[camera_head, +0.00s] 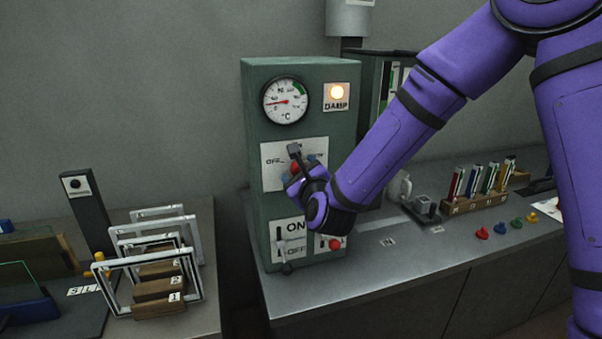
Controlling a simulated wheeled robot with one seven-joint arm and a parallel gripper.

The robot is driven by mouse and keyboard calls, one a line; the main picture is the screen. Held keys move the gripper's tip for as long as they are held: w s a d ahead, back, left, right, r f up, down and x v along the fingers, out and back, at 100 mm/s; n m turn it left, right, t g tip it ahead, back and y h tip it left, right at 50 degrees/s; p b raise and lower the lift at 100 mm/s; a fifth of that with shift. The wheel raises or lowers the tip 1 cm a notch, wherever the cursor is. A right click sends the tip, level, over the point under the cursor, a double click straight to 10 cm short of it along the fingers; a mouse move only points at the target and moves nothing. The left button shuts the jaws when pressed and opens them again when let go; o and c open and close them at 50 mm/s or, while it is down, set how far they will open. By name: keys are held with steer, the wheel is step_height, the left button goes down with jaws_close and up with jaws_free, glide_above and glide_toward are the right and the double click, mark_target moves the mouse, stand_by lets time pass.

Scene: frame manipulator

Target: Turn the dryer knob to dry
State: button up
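The dryer is a green cabinet (350,127) standing on the grey counter. Its front carries a round temperature gauge (286,101) with a red needle and a lit lamp (337,93) labelled DAMP. Below the gauge is a white knob plate (270,174) with OFF at its left; the rest of its lettering is covered. My gripper (296,162) is at this plate, and my purple wrist hides most of the knob. I cannot tell whether the fingers touch or grip the knob.
An ON/OFF lever plate (297,233) and a red button (335,244) sit low on the cabinet. Silver frames (155,262) in numbered wooden blocks stand on the left counter, across a gap. A rack of coloured slides (482,184) and small coloured pegs (483,233) are at the right.

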steer(key=v, duration=1)
steer(key=shift+s, duration=0.4)
steer(key=shift+d+r, duration=0.1)
steer(key=s+d+r+n+g+h, duration=0.1)
steer(key=s+d+r+n+g, duration=0.2)
steer(key=d+n, duration=0.4)
steer(key=s+d+r+n+g+h, duration=0.15)
steer(key=d+r+n+g, duration=0.3)
steer(key=n, duration=0.45)
steer(key=s+d+r+n+g+h, duration=0.1)
steer(key=s+d+r+n+g, duration=0.1)
steer(key=s+d+n, duration=0.3)
steer(key=s+d+r+n+g+h, duration=0.1)
steer(key=s+d+r+n+g, duration=0.1)
steer(key=s+d+n, duration=0.3)
steer(key=s+d, duration=0.4)
steer(key=s, duration=0.5)
steer(key=shift+s+d+g, duration=0.25)
steer(key=shift+s+g, duration=0.05)
steer(key=shift+g, duration=0.05)
